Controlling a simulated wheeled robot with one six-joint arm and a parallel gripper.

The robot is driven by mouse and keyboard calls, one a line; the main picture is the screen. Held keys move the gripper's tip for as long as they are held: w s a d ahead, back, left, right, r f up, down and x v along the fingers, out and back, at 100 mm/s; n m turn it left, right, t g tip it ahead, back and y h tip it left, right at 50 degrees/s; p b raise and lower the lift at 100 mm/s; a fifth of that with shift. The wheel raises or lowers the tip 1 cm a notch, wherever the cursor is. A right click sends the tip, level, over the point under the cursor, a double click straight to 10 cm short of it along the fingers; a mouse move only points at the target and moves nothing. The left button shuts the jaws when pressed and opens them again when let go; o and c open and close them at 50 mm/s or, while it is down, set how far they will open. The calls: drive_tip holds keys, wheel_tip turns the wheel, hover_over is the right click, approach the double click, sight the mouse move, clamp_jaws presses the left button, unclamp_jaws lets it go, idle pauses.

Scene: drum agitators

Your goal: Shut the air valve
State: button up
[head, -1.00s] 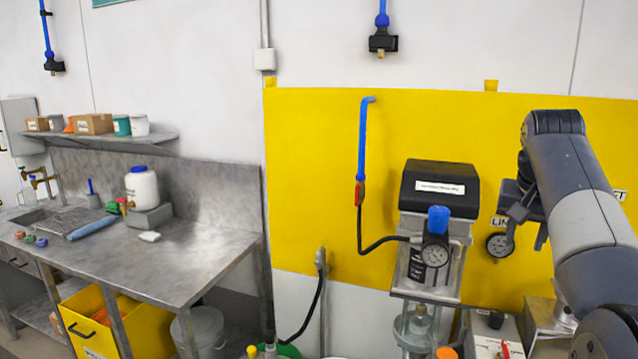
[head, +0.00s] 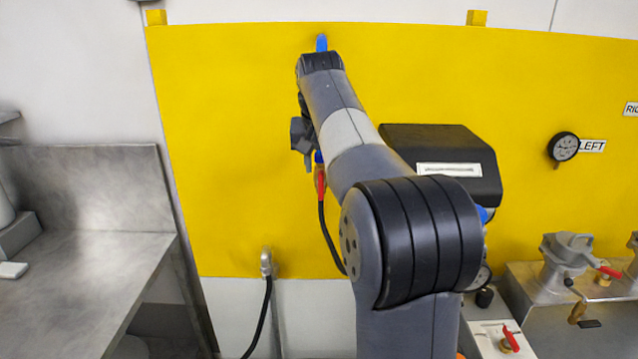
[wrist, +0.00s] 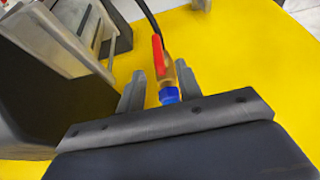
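The air valve (wrist: 168,68) is a brass body with a red lever (wrist: 158,56), between a blue pipe (wrist: 169,96) and a black hose. The lever lies roughly along the line of the pipe. In the head view the red lever (head: 320,183) shows just below my gripper (head: 304,145), with my arm covering part of the pipe. In the wrist view my gripper (wrist: 160,72) is open, with one finger on each side of the valve's line. Nothing is held. I cannot tell whether either finger touches the valve.
A yellow wall panel (head: 230,130) stands behind the valve. A black-topped unit (head: 440,160) is close on the right, partly behind my arm. A metal bench (head: 80,280) stands at the left.

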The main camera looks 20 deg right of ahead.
sight(321, 175)
drive_tip(key=x, duration=0.7)
drive_tip(key=shift+s+p, duration=0.1)
drive_tip(key=shift+p, duration=0.2)
drive_tip(key=shift+c, duration=0.4)
clamp_jaws()
